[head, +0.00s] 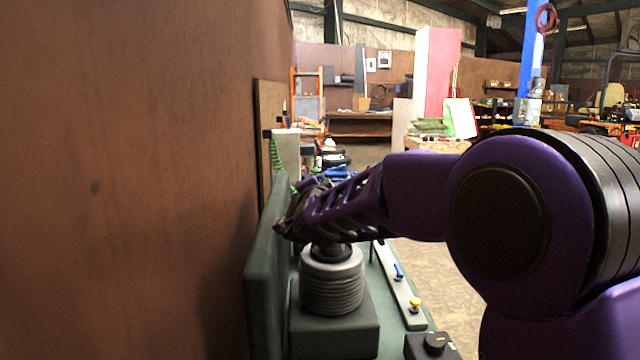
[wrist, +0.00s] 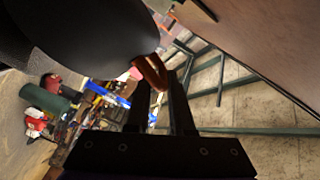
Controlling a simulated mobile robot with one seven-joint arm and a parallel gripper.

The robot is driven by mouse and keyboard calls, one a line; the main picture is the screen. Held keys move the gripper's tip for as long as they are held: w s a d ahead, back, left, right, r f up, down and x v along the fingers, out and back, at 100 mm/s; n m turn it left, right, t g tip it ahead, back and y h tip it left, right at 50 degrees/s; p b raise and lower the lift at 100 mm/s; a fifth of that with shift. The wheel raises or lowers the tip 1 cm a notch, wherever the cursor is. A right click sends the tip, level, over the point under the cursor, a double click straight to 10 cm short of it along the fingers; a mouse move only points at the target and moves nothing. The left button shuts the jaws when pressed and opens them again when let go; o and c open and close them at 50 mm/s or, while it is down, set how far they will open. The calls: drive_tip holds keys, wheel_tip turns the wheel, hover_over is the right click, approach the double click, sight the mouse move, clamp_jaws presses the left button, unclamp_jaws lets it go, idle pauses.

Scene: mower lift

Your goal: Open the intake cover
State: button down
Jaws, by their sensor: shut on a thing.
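My gripper (head: 292,222) is at the dark green upright panel (head: 266,270), just above and behind a grey ribbed cylinder (head: 332,282) with a black top. In the wrist view my gripper's two dark fingers (wrist: 166,88) point up, close around a curved reddish-brown piece (wrist: 150,72). This piece adjoins a large dark grey rounded body (wrist: 85,28), which may be the intake cover; I cannot tell for certain. How far the cover stands open is not visible. In the head view my arm and gripper hide the contact.
A brown wall (head: 130,180) stands close on the left. A pale strip with a blue knob (head: 398,271) and a yellow knob (head: 414,302) runs along the right of the cylinder. A black box with a yellow-marked knob (head: 434,342) is at the front. Open floor lies to the right.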

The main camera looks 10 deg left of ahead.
drive_tip(key=shift+a, duration=0.15)
drive_tip(key=c, duration=0.9)
unclamp_jaws()
drive_tip(key=shift+s+f, duration=0.1)
